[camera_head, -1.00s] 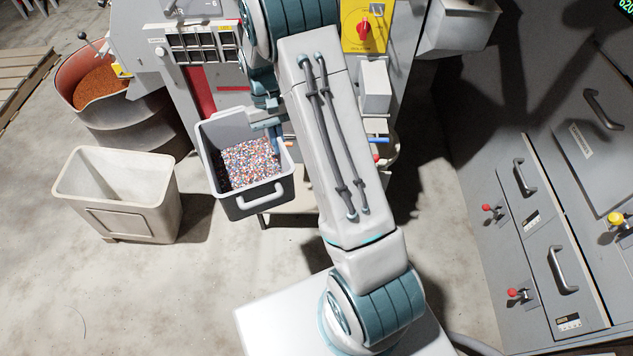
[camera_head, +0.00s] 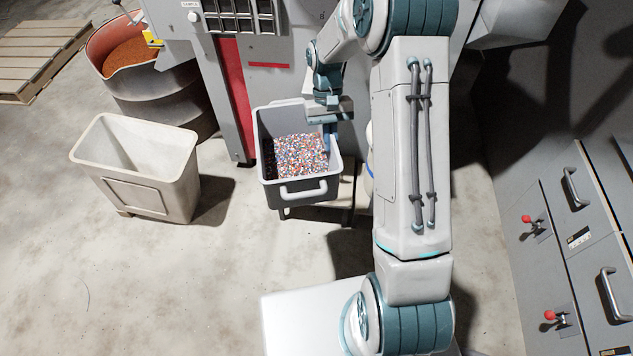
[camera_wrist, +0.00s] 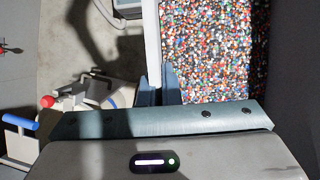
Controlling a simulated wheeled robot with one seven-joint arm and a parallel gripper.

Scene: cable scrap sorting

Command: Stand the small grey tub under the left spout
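The small grey tub (camera_head: 267,127) is upright in front of the machine, over a low stand (camera_head: 338,197). It holds many-coloured granules, and its pale handle faces me. I cannot tell whether it rests on the stand or hangs just above it. My gripper (camera_head: 330,130) is at the tub's right wall, pointing down. In the wrist view, my gripper's fingers (camera_wrist: 158,88) straddle the tub's wall (camera_wrist: 152,40) and look shut on it, with the granules to the right. No spout is clearly visible; my arm hides part of the machine.
An off-white bin (camera_head: 150,195) stands on the floor at left. Behind it is a drum (camera_head: 165,105) with orange granules. The machine (camera_head: 285,85), with a red strip, rises behind the tub. Grey cabinets (camera_head: 545,265) with handles and red knobs stand at right. The floor at front left is clear.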

